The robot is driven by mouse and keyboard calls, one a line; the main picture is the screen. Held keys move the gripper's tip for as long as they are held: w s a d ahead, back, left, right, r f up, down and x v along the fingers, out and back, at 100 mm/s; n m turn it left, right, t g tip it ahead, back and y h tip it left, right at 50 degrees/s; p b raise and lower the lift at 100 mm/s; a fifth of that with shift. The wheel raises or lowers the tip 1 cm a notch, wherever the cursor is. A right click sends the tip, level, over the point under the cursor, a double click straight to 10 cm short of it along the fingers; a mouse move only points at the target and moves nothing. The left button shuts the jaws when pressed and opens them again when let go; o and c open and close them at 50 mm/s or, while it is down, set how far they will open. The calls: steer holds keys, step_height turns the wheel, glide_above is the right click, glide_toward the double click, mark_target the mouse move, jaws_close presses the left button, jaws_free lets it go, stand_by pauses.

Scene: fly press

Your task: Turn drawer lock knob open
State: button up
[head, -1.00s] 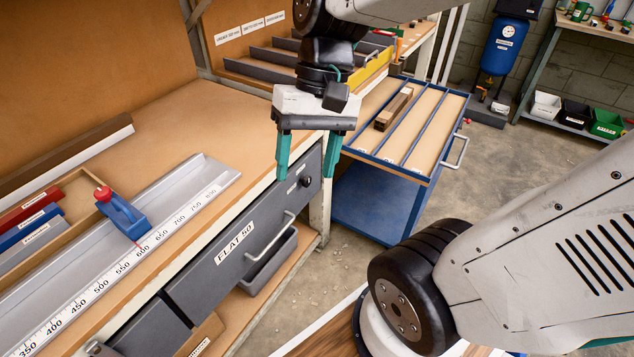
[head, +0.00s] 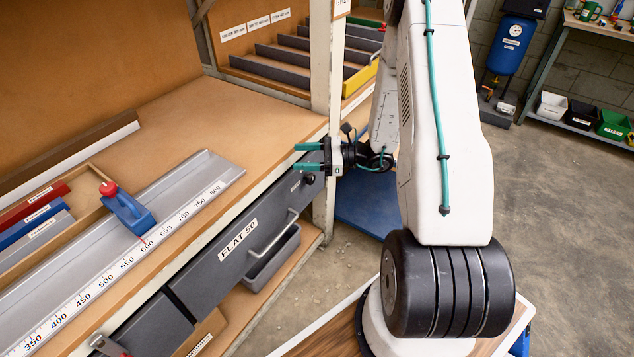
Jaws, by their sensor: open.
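The grey drawer (head: 234,262) labelled FLAT 50 is under the workbench, with a light bar handle (head: 275,236) on its front. The dark lock knob (head: 309,179) sits near the drawer's right end, just below my gripper. My gripper (head: 306,156) points left at the bench's front edge, its two teal fingers apart with nothing between them. The fingers appear just above the knob in the picture; I cannot tell the distance in depth. The drawer looks shut.
A steel ruler channel (head: 195,180) with a blue stop (head: 128,212) lies on the bench (head: 190,115). A bench post (head: 328,60) stands close to my gripper. The floor at right (head: 560,200) is clear.

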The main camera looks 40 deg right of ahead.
steer(key=d+f+m+t+h, duration=0.35)
steer(key=d+f+m, duration=0.25)
steer(key=f, duration=0.3)
steer(key=m+t+h, duration=0.3)
steer(key=m+h, duration=0.2)
glide_toward(313, 179)
steer(key=w, duration=0.1)
steer(key=shift+y, duration=0.25)
steer(key=x, duration=0.7)
steer(key=shift+w+a+f, duration=0.15)
steer(key=shift+w, duration=0.05)
jaws_close()
